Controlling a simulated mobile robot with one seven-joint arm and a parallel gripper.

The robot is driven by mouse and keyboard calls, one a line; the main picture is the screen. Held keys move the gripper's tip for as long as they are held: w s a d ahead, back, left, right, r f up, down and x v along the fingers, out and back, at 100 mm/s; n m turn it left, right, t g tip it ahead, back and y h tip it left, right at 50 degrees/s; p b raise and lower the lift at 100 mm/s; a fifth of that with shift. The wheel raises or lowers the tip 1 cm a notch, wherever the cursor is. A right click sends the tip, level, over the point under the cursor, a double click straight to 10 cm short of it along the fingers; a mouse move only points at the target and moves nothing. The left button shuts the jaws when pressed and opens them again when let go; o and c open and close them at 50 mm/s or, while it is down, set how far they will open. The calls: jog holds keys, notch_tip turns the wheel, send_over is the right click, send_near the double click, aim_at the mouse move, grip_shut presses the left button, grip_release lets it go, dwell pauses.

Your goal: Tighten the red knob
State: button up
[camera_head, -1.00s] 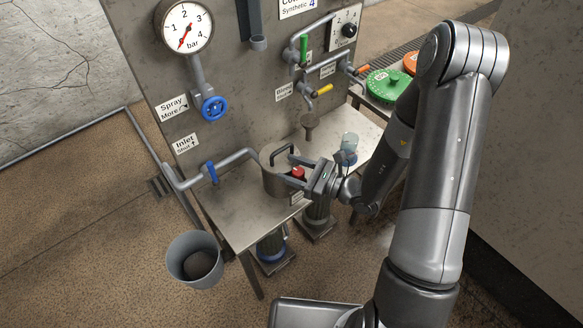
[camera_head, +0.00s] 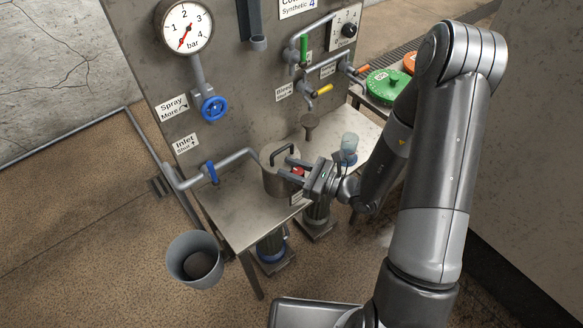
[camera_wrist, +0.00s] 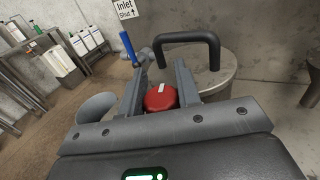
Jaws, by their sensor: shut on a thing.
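The red knob (camera_head: 297,171) is on the side of a metal pot (camera_head: 275,182) that stands on the steel table. In the wrist view the red knob (camera_wrist: 161,97) sits between the two fingers, with a white mark on its top. My gripper (camera_head: 301,171) is shut on the red knob, a finger on each side of it. The pot's dark handle (camera_wrist: 188,40) arches over the lid beyond the fingers. Part of the knob is hidden by the fingers in the head view.
A blue inlet valve (camera_head: 212,172) and its pipe are left of the pot. A clear jar (camera_head: 349,146) stands right of it, near my arm. A panel (camera_head: 237,95) with gauge and valves rises behind. A grey bucket (camera_head: 194,262) stands on the floor at lower left.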

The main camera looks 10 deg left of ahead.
jog(key=shift+n+g, duration=0.3)
jog(key=n+g, duration=0.1)
jog(key=g, duration=0.1)
jog(key=n+g, duration=0.1)
jog(key=g, duration=0.1)
jog(key=n+g+y, duration=0.1)
jog(key=n+g, duration=0.1)
jog(key=shift+s, duration=0.3)
jog(key=shift+s+n+g+h, duration=0.2)
jog(key=shift+n+g+h, duration=0.2)
jog(key=shift+n+g, duration=1)
jog(key=shift+s+n+g+h, duration=0.2)
jog(key=shift+n+g+h, duration=0.35)
jog(key=shift+g, duration=1.45)
jog(key=shift+n+g, duration=0.3)
jog(key=shift+n, duration=0.05)
jog(key=o, duration=1)
jog(key=shift+c, duration=0.2)
jog(key=v, duration=1.1)
jog(key=shift+s, duration=0.1)
